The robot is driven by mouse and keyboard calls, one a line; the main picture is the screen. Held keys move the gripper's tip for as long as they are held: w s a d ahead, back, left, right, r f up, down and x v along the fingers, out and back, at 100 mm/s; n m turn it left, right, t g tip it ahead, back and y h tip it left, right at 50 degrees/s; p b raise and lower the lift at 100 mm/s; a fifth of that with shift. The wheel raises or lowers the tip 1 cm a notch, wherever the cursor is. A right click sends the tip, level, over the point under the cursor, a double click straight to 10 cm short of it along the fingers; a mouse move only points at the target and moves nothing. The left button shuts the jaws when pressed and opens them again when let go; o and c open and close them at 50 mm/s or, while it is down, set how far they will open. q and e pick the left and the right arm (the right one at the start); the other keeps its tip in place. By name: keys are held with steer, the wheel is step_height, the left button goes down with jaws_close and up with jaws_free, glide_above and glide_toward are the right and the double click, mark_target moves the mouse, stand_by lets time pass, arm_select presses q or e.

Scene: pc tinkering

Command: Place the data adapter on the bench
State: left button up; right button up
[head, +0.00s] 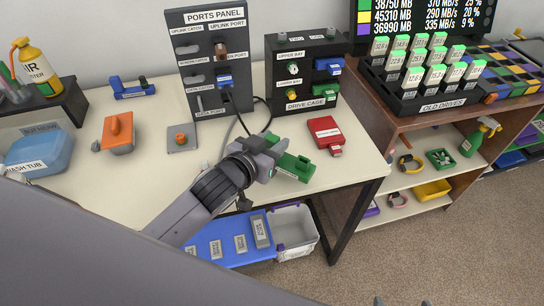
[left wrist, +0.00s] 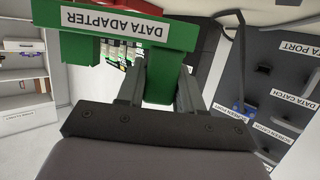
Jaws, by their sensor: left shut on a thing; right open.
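The data adapter (head: 297,168) is a green block, seen over the right part of the pale bench (head: 95,190), between the drive cage and the front edge. My left gripper (head: 273,152) is shut on it. In the left wrist view the data adapter (left wrist: 180,37) shows its white label upside down, with a green part between the fingers of my left gripper (left wrist: 160,85). I cannot tell whether its underside touches the bench. My right gripper (head: 402,301) shows only its fingertips at the bottom edge, apart and empty.
The ports panel (head: 200,28) and drive cage (head: 318,47) stand at the back of the bench. A red adapter-like block (head: 326,133) lies right of the data adapter. An orange-handled tool (head: 117,135) lies left.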

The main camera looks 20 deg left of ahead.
arm_select(q)
steer(key=shift+f+b, duration=0.4)
steer(key=shift+f, duration=1.7)
steer(key=shift+f, duration=0.15)
steer(key=o, duration=1.1)
steer(key=shift+r, duration=0.2)
steer(key=v, duration=1.2)
